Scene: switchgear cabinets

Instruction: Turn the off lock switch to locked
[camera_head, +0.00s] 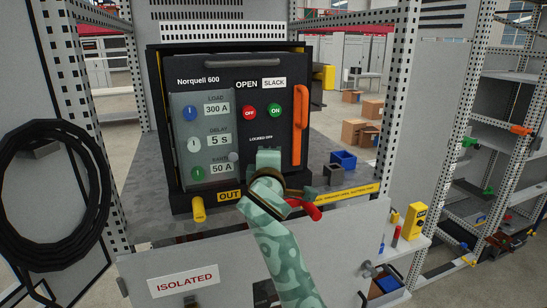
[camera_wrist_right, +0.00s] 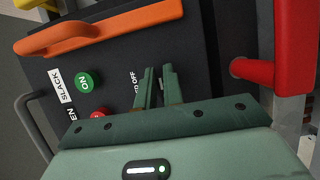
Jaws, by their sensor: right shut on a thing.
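The breaker front panel (camera_head: 240,75), marked Norquell 600, stands in the cabinet with a white LOCKED OFF label (camera_head: 261,139) low in its middle. My right gripper (camera_head: 268,158) is at the panel just below this label, and its arm comes up from the bottom. In the right wrist view its two fingers (camera_wrist_right: 158,88) are close together against the panel beside the partly covered label (camera_wrist_right: 136,84). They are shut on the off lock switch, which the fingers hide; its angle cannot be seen. My left gripper is not in view.
A red OFF button (camera_head: 249,111) and green ON button (camera_head: 275,110) sit above the label. An upright orange handle (camera_head: 300,125) is to the right. A red handle (camera_head: 310,208) is close below right of my gripper.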

